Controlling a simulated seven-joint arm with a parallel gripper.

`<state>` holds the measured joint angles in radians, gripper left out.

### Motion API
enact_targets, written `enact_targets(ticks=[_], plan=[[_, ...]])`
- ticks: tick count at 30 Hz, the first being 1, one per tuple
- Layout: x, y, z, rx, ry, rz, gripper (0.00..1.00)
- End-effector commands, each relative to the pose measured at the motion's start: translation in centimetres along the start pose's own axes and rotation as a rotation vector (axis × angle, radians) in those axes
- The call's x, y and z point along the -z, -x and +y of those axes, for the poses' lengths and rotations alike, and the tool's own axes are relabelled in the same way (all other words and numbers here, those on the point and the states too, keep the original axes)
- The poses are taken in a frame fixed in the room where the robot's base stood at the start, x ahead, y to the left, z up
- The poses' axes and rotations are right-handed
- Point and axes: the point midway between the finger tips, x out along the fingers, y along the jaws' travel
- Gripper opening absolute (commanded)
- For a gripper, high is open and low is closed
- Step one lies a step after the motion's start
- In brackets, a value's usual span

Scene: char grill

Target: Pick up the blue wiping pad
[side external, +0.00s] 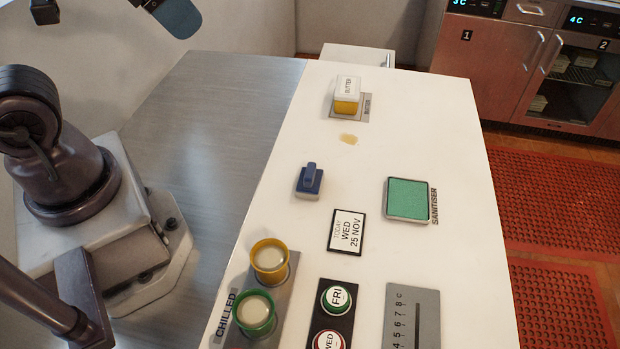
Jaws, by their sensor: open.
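The blue wiping pad (308,183) sits on the white worktop, left of centre, with its upright blue grip on top. It stands alone and nothing touches it. A green sanitiser pad in a grey tray (407,199) lies to its right, with the label SANITISER along its right side. A small tan smear (348,139) marks the worktop beyond the blue pad. My gripper cannot be made out in this view; only parts of my arm show at the left, and a dark piece with a blue-grey end at the top left is cut off.
A butter tub (346,95) stands at the back. A date card (346,232) lies in front of the blue pad. Yellow-rimmed (270,260) and green-rimmed (254,312) pots stand front left, beside day buttons (336,298) and a scale plate (413,315). The worktop around the pad is clear.

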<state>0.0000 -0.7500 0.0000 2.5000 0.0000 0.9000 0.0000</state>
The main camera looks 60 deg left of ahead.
Motion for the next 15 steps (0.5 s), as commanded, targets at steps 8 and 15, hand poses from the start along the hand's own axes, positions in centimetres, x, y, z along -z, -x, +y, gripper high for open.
enact_targets(ticks=[8, 15], plan=[[-0.1, -0.3, 0.2, -0.004, -0.007, -0.016, 0.81], [0.0, -4.7, 1.2, -0.024, -0.041, -0.228, 0.81]])
